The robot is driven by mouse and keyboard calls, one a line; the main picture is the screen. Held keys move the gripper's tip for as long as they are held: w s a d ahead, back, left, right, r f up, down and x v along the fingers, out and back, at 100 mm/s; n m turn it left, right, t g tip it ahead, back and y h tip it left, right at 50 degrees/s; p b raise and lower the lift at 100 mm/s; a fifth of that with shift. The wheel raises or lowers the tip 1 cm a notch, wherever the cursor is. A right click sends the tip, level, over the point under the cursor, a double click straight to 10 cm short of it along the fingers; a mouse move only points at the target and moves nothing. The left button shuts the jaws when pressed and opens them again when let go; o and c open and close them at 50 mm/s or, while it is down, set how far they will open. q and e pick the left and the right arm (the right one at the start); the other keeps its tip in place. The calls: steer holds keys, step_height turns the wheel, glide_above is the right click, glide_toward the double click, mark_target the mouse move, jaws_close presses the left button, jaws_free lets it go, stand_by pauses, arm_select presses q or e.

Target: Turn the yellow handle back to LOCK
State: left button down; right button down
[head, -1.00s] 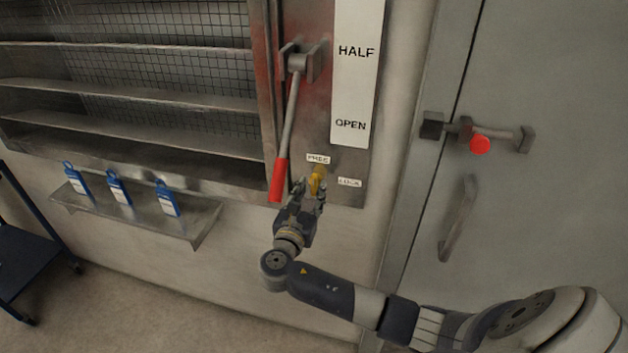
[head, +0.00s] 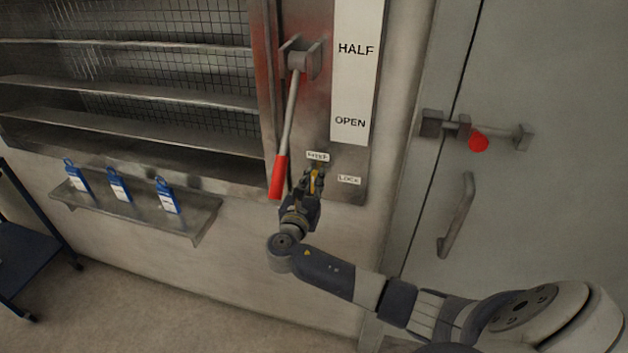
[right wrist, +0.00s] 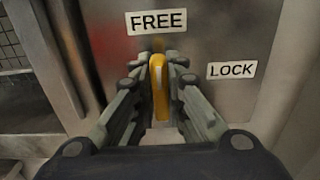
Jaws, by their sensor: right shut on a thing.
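The yellow handle (head: 315,180) is on the metal panel, just below the FREE label (head: 317,156). In the right wrist view the yellow handle (right wrist: 158,88) stands roughly upright, its top close under the FREE label (right wrist: 157,21). The LOCK label (head: 349,180) is to its right and also shows in the right wrist view (right wrist: 231,70). My right gripper (head: 314,184) is shut on the yellow handle, with a finger on each side (right wrist: 160,85). The fingers partly cover the handle in the head view. My left gripper is not in view.
A long lever with a red grip (head: 278,177) hangs just left of the yellow handle. A small shelf with several blue tags (head: 120,187) is at the lower left. A grey door with a latch and red knob (head: 479,142) is at the right.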

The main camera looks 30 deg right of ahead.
steer(key=shift+m, duration=0.3)
steer(key=m+b, duration=0.1)
steer(key=m, duration=0.2)
steer(key=shift+s+f+m+b, duration=0.1)
steer(key=shift+f+m+b, duration=0.05)
steer(key=shift+m+b, duration=0.25)
steer(key=m+b, duration=0.1)
steer(key=m, duration=0.1)
steer(key=m+b, duration=0.1)
steer(key=m, duration=0.1)
steer(key=shift+s+d+f+m+b, duration=0.1)
steer(key=shift+f+m+b, duration=0.05)
steer(key=shift+m+b, duration=0.2)
steer(key=m+b, duration=0.3)
steer(key=m, duration=0.1)
steer(key=shift+d+f+b, duration=0.1)
steer(key=shift+f+b, duration=0.1)
steer(key=shift+b, duration=0.2)
steer(key=shift+r+m+b, duration=0.1)
steer(key=shift+m+b, duration=1.7)
steer(key=shift+m, duration=0.55)
steer(key=c, duration=1.6)
jaws_free()
